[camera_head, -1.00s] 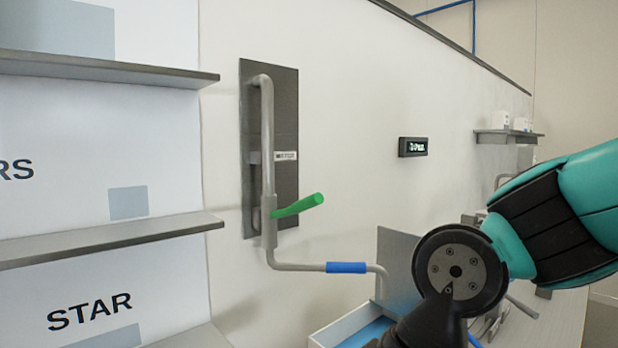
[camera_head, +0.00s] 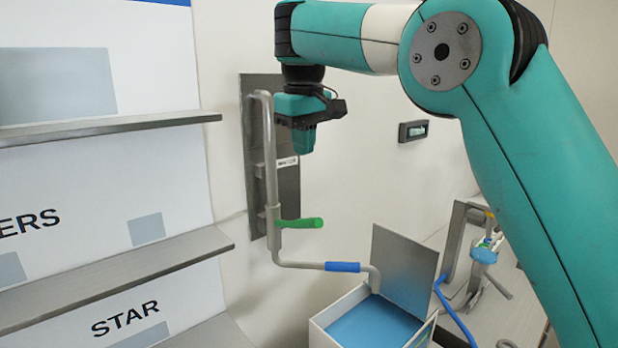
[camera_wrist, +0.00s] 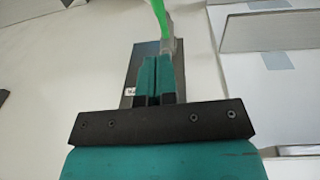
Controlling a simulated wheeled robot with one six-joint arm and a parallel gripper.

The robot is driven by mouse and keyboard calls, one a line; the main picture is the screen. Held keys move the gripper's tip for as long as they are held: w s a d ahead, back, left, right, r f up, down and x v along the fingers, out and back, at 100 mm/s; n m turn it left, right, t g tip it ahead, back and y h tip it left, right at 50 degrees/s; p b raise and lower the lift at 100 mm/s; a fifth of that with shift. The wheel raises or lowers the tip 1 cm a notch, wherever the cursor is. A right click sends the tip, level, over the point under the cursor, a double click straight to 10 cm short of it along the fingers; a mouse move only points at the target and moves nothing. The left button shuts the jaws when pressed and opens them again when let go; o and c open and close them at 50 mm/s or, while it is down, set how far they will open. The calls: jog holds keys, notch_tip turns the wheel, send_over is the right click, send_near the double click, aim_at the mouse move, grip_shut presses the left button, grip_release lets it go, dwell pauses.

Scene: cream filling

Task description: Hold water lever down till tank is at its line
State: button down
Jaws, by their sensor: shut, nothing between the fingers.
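The green lever (camera_head: 300,223) juts out nearly level from a grey pipe (camera_head: 269,165) on the wall, and shows at the top of the wrist view (camera_wrist: 160,17). My gripper (camera_head: 303,148) points down, above the lever and apart from it, in front of the dark wall plate (camera_head: 287,190). In the wrist view its two teal fingers (camera_wrist: 158,62) are shut side by side with nothing between them. The pipe runs down to a blue-sleeved spout over a white open tank (camera_head: 332,322) with a blue surface (camera_head: 372,326) inside. I cannot make out a level line.
Grey shelves (camera_head: 120,275) stand at the left. A small dark display (camera_head: 412,131) is on the wall; its text is unreadable. A grey upright panel (camera_head: 405,270) stands behind the tank. A counter with tools and a blue hose (camera_head: 455,318) lies at right.

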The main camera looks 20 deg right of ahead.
jog(key=shift+w+a+r, duration=0.15)
jog(key=shift+w+r, duration=0.1)
jog(key=shift+r, duration=0.1)
jog(key=shift+f, duration=0.15)
jog(key=b, duration=1)
send_over(309, 219)
jog(key=w, duration=0.1)
jog(key=f, duration=1.1)
jog(key=shift+a+f, duration=0.35)
jog(key=shift+s+d+f, duration=0.15)
jog(key=shift+s+d, duration=0.05)
jog(key=shift+s+d+f, duration=0.15)
jog(key=shift+s+f, duration=0.05)
jog(key=shift+f, duration=0.35)
